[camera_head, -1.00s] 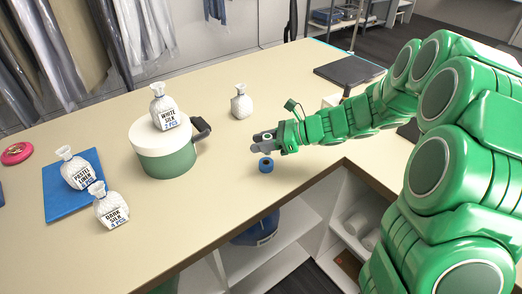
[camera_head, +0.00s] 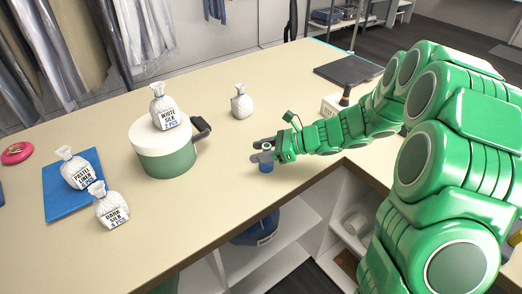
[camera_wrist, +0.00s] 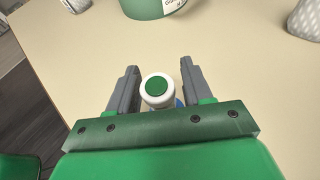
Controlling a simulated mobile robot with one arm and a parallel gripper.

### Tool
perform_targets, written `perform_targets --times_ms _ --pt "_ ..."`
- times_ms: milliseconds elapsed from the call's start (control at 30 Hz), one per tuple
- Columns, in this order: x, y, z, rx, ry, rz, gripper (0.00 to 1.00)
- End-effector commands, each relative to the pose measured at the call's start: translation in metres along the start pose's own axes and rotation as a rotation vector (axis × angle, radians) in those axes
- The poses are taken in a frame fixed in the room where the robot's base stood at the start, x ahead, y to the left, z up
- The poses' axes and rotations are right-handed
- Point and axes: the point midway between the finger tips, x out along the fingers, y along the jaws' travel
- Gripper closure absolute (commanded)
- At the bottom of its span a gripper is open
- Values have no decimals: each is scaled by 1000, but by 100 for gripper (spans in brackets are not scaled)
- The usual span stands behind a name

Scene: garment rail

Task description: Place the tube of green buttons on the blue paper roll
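The tube of green buttons (camera_wrist: 158,92) is white with a green top and stands upright between my fingers in the wrist view. It shows small and partly hidden in the head view (camera_head: 267,146). The small blue paper roll (camera_head: 266,167) is on the tabletop, directly below the tube. A sliver of its blue shows beside the tube in the wrist view (camera_wrist: 180,103). My gripper (camera_head: 261,151) is around the tube, one finger on each side, with what looks like a narrow gap at the right finger. The contact between tube and roll is mostly hidden.
The table's front edge (camera_head: 235,225) is close to the roll.

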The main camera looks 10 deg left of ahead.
Motion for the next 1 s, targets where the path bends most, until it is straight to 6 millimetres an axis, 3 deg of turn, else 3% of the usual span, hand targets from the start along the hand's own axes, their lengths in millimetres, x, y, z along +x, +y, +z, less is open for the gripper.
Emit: perform_targets --times_ms 467,1000 --pt "-5 0 3 1 -1 -2 41" --pt "-91 0 3 0 0 -4 41"
